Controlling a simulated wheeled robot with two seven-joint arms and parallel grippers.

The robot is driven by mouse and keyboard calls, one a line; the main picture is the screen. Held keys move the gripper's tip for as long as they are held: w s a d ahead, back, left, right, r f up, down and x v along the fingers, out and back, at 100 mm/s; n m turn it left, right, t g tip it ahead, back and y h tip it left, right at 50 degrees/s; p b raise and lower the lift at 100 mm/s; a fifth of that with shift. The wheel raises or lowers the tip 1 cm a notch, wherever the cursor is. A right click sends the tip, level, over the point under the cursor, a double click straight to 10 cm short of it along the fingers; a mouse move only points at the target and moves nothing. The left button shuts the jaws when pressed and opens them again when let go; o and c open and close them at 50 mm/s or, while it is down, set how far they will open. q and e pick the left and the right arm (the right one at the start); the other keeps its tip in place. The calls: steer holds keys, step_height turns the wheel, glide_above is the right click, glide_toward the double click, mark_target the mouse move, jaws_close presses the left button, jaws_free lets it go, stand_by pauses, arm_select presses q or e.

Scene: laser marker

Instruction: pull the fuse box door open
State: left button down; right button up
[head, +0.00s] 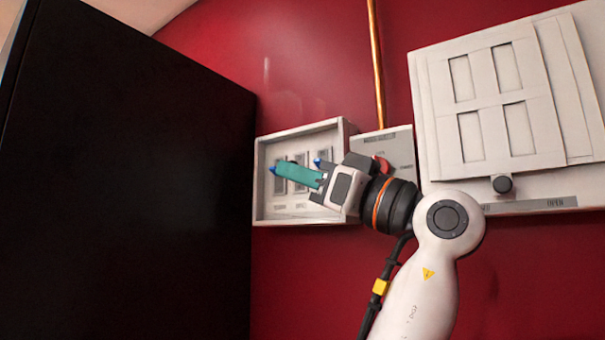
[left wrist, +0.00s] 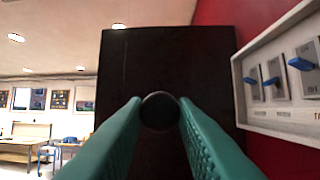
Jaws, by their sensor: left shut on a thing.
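A large flat black panel (head: 130,180) fills the left side of the head view. In the left wrist view, the dark panel (left wrist: 215,65) stands behind my fingertips, left of a switch box. My left gripper (head: 292,174) points left, in front of the switch box. In the left wrist view, its green fingers (left wrist: 160,120) are shut on a round dark knob (left wrist: 159,111), seen end-on against the panel. The knob is hidden in the head view. I cannot tell how the panel joins the wall. My right gripper is not in view.
The pale switch box (head: 262,205) with blue switches is on the red wall. A grey plate (head: 400,150) and copper pipe (head: 375,60) are right of it. Farther right is a white panel (head: 500,100) with a black knob (head: 502,184). Tables (left wrist: 25,145) stand far behind.

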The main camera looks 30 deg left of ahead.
arm_select(q)
steer(key=shift+d+r, duration=0.15)
steer(key=shift+r, duration=0.05)
steer(key=c, duration=1.2)
jaws_free()
steer(key=shift+o, duration=0.2)
steer(key=shift+f, duration=0.1)
steer(key=b+v, duration=0.4)
steer(key=v, duration=0.8)
steer(key=shift+b, duration=0.4)
steer(key=shift+w, duration=0.15)
